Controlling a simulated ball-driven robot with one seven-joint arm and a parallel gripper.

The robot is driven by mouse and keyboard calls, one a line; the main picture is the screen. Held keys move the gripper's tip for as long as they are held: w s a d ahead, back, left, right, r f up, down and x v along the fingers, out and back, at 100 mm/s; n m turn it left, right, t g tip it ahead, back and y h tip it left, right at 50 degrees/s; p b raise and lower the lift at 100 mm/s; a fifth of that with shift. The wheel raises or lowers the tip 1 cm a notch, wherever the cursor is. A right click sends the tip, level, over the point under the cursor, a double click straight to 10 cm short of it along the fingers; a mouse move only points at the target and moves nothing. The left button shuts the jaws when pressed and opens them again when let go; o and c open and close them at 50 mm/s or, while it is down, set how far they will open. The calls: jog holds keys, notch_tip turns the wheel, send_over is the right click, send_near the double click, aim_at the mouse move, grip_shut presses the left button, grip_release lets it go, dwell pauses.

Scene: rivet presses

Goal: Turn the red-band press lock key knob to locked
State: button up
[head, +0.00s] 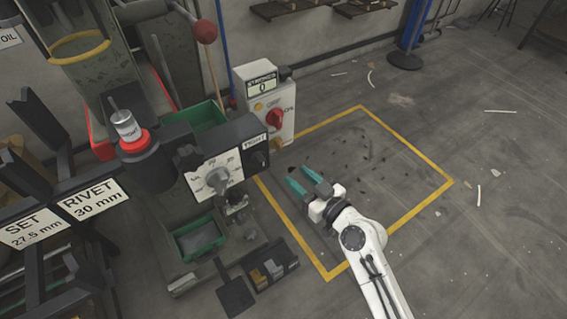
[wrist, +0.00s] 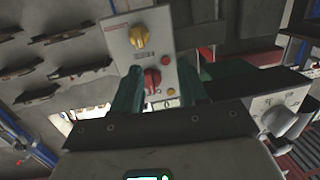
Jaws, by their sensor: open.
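The red-band press has a red ring (head: 135,145) around its dark column. Its pale control box (head: 283,98) shows a STROKES counter at 0, a red knob (head: 275,118) with OFF and ON marks, and a yellow knob (head: 277,145) low on its face. I cannot tell which knob is the lock key knob or read its setting. In the wrist view the yellow knob (wrist: 140,37) is at the top and the red knob (wrist: 152,80) shows between my fingers. My gripper (head: 300,177) is open and empty, to the lower right of the box, apart from it.
A dark housing with a white dial (head: 215,178) sticks out left of my gripper. Green bins (head: 200,240) and a small parts tray (head: 268,272) stand below. Another press with a yellow ring (head: 80,48) is behind. The yellow-outlined floor (head: 385,180) to the right is free.

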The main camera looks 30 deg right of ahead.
aim_at(281, 145)
jog(key=shift+m+t+h, duration=0.5)
jog(key=shift+m+h, duration=0.1)
jog(key=shift+h, duration=0.3)
jog(key=w, duration=0.4)
jog(key=w+d+p, duration=0.1)
jog(key=w, duration=0.2)
jog(key=w+d, duration=0.1)
jog(key=w, duration=0.3)
jog(key=shift+w+d+f, duration=0.2)
jog(key=shift+w+f, duration=0.15)
grip_shut()
